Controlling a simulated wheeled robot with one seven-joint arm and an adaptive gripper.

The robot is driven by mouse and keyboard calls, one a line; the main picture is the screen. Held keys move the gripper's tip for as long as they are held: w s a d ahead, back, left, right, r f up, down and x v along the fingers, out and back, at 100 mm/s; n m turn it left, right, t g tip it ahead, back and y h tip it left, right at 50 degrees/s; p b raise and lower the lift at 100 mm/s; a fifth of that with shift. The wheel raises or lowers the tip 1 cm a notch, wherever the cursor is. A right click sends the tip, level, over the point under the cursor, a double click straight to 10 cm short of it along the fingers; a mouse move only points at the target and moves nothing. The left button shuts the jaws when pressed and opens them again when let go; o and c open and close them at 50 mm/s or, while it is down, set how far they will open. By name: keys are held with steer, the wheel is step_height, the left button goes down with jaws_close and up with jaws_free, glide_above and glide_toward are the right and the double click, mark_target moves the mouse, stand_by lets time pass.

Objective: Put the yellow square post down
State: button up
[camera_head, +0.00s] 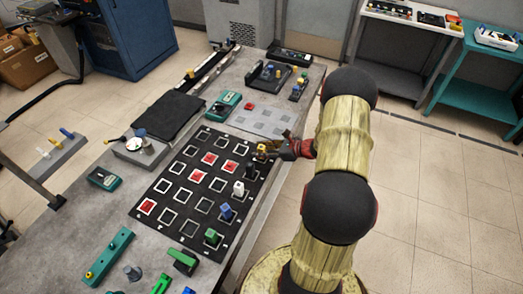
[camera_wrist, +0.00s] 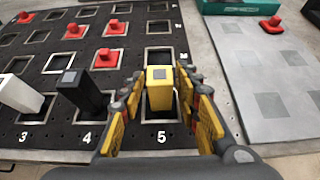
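The yellow square post (camera_wrist: 159,88) stands upright at the square outline marked 5 on the black board (camera_wrist: 60,140). Its top is pale grey. My gripper (camera_wrist: 162,78) has one finger on each side of it, with a narrow gap visible on both sides, so it looks open around the post. The post's foot is partly hidden by the fingers. In the head view the yellow post (camera_head: 262,148) is at the board's right edge, beside my gripper (camera_head: 268,152).
A black post (camera_wrist: 84,92) and a white post (camera_wrist: 20,95) stand left of it. Blue (camera_head: 226,211) and green (camera_head: 212,237) posts stand farther along the row. Several red pieces sit on the board. A grey plate (camera_wrist: 270,65) lies to the right.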

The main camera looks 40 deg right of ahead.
steer(key=shift+o, duration=0.2)
steer(key=shift+r, duration=0.2)
steer(key=p+v, duration=0.2)
steer(key=v, duration=1)
steer(key=w+a+r+n+g+y, duration=0.1)
steer(key=a+r+n+g, duration=0.2)
steer(key=a+r+n, duration=0.65)
steer(key=w+a+r+n+g+y, duration=0.1)
steer(key=a+r+n+g, duration=0.4)
steer(key=a, duration=0.7)
steer(key=s+a+r+n+t+h, duration=0.2)
steer(key=s+a+r+n+h, duration=0.4)
steer(key=s+a+r+n, duration=0.7)
step_height(320, 180, up, 2)
steer(key=n, duration=0.4)
steer(key=shift+s+a+h, duration=0.3)
steer(key=shift+r, duration=0.1)
